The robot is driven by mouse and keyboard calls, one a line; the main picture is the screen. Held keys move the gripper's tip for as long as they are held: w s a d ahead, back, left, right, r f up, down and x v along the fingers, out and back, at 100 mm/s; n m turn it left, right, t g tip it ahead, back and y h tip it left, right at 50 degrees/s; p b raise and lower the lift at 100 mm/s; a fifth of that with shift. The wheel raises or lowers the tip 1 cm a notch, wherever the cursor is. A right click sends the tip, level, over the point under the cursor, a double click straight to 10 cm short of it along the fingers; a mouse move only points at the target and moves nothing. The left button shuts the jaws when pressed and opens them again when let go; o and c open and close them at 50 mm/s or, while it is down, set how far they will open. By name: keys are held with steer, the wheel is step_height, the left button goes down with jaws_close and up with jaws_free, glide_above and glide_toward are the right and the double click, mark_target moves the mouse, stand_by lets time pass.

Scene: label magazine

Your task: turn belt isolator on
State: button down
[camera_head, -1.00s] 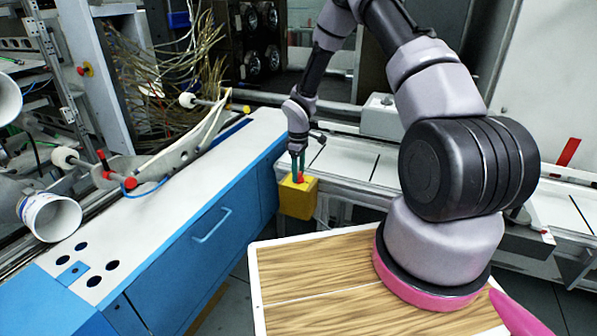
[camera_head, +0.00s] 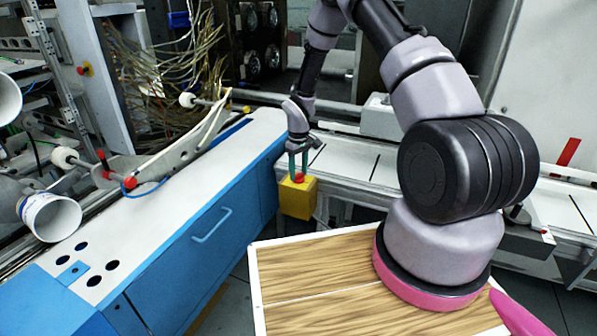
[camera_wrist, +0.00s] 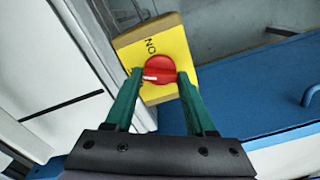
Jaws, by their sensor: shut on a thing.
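The belt isolator is a yellow box (camera_head: 298,200) at the near end of the white conveyor, with a red knob (camera_head: 299,178) on top. In the wrist view the yellow face (camera_wrist: 183,48) carries the word ON above the red knob (camera_wrist: 160,67). Another dark mark shows beside the left fingertip, partly hidden. The knob's white pointer line points left in that view, not straight at ON. My gripper (camera_wrist: 158,76) has its two green fingers on opposite sides of the knob and is shut on it. It reaches down from above in the head view.
A blue cabinet (camera_head: 190,255) with a white top stands left of the isolator. A white conveyor (camera_head: 355,165) runs to the right behind it. My arm spans the right side. Cables and rollers fill the far left. A wood-topped surface (camera_head: 315,270) lies in front.

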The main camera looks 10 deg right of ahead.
mark_target(299, 174)
steer(key=m, duration=0.6)
steer(key=shift+m, duration=0.3)
steer(key=m, duration=0.6)
stand_by(0.4)
steer(key=shift+c, duration=1.2)
jaws_free()
steer(key=shift+r, duration=0.15)
step_height(299, 174, up, 11)
steer(key=shift+f, duration=0.2)
